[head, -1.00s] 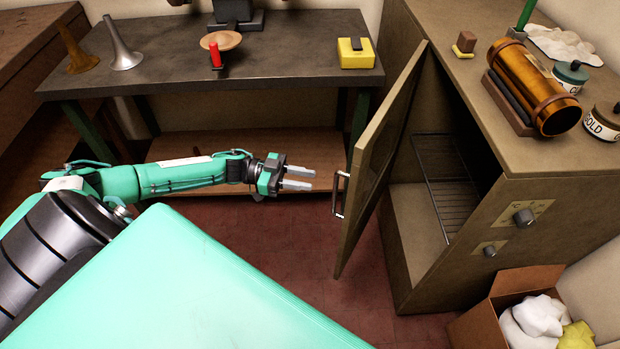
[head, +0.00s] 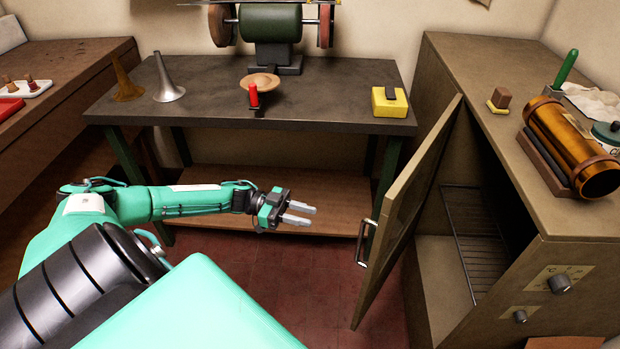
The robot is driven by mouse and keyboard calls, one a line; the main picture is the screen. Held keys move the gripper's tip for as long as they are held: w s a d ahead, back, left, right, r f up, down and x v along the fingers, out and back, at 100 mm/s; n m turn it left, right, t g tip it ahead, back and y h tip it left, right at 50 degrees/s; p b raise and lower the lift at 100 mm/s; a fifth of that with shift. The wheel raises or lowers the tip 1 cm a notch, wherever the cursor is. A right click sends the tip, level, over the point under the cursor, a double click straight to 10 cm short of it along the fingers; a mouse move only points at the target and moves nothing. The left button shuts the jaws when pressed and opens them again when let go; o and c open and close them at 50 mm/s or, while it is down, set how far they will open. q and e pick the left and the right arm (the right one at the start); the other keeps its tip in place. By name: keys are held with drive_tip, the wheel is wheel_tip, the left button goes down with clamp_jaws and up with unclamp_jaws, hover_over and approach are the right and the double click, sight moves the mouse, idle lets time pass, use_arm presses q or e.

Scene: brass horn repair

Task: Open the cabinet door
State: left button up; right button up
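The cabinet (head: 560,268) stands at the right, brownish and box-shaped, with knobs on its front panel. Its door (head: 408,215) stands open, swung out toward the left, and a wire rack (head: 472,240) shows inside. The metal handle (head: 364,245) is on the door's free edge. My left gripper (head: 302,213) is left of the handle, apart from it, with its two fingers spread and nothing between them. My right gripper is not in view.
A dark workbench (head: 330,112) behind holds a bench grinder (head: 270,24), metal cones, a wooden dish and a yellow block (head: 388,102). A brass cylinder (head: 570,145) lies on the cabinet top. Red floor (head: 300,270) is clear between my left arm and the door.

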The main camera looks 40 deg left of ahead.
use_arm(q)
drive_tip(key=shift+v, duration=0.8)
